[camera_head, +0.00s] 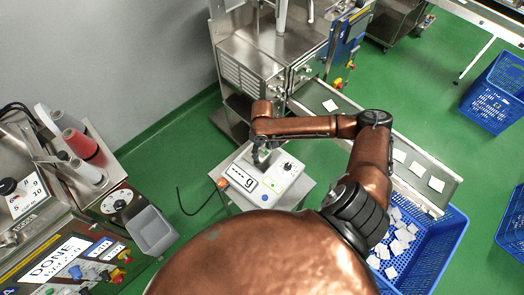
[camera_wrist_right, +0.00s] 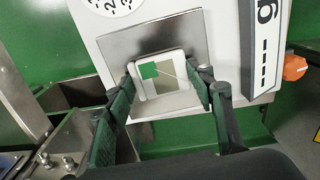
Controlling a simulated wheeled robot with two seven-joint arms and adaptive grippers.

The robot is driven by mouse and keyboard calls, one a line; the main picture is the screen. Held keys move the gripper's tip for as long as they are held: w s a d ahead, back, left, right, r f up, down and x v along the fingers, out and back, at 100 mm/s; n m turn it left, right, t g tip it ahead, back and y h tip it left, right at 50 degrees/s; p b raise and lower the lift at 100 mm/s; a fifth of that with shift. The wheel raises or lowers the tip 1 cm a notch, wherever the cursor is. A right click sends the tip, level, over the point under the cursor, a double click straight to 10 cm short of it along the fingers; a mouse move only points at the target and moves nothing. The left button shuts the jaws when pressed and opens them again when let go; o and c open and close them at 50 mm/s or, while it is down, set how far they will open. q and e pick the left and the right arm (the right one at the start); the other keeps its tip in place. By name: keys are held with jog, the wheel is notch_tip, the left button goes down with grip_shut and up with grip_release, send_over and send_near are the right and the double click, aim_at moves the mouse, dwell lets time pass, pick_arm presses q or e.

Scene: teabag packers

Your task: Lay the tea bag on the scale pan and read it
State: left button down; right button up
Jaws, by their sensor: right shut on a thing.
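The tea bag (camera_wrist_right: 172,103) is a pale square pouch with a green tag, in the middle of the right wrist view. My right gripper (camera_wrist_right: 164,86) is shut on it, one dark finger at each side edge. The bag is over the square metal scale pan (camera_wrist_right: 120,44); I cannot tell whether it touches. In the head view my right gripper (camera_head: 262,157) is over the white scale (camera_head: 268,190), and the bag cannot be made out there. The scale display (camera_head: 241,178) shows dashes and a "g". My left gripper is not in view.
A steel machine (camera_head: 262,62) stands behind the scale. A conveyor (camera_head: 352,122) with several white bags runs to a blue crate (camera_head: 433,262) at the right.

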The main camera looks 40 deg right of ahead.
aim_at(262, 153)
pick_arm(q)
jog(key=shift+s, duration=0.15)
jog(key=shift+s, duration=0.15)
pick_arm(e)
jog(key=o, duration=0.6)
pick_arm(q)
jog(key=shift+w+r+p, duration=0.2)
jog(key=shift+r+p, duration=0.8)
pick_arm(e)
notch_tip(262, 153, up, 12)
jog(key=shift+r, duration=0.15)
